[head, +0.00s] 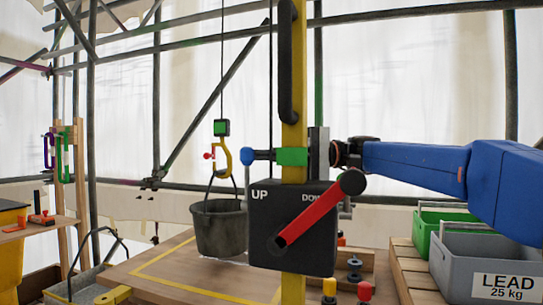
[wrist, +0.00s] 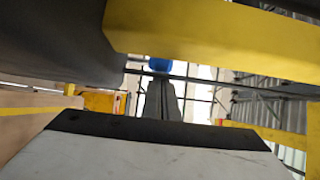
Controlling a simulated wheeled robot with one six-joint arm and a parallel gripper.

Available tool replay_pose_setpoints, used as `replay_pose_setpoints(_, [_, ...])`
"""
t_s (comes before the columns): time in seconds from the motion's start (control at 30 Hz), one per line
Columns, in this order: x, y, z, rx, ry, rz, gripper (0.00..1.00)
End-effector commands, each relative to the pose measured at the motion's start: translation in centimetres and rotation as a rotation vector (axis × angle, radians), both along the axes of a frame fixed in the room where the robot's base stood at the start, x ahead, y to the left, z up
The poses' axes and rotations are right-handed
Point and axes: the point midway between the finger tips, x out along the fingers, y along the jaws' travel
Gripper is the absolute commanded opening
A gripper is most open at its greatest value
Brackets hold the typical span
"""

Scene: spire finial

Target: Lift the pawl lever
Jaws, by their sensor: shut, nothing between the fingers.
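The pawl lever has a blue ball knob (head: 247,155) on a short dark rod, left of a green block (head: 291,156) on the yellow post (head: 293,110). The rod looks about level. In the wrist view the blue knob (wrist: 160,64) appears just past the tips of my shut, empty gripper (wrist: 162,84). In the head view my gripper body (head: 319,154) is right of the post at about the lever's height. The fingers are hidden there by the post and block. I cannot tell whether they touch the lever.
Below is a black winch box (head: 265,220) marked UP and DOWN, with a red crank (head: 315,213) angled up right. A dark bucket (head: 220,227) hangs from a yellow hook (head: 222,158) at left. Grey LEAD crate (head: 480,258) and green crate (head: 428,225) stand right, below my arm.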

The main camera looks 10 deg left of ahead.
Motion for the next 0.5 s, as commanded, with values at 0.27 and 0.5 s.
replay_pose_setpoints(0.27, [-0.1,0.0,0.1,0.0,-0.009,0.0,0.0])
replay_pose_setpoints(0.5, [-2.4,0.2,0.8,-0.015,-0.202,0.001,0.0])
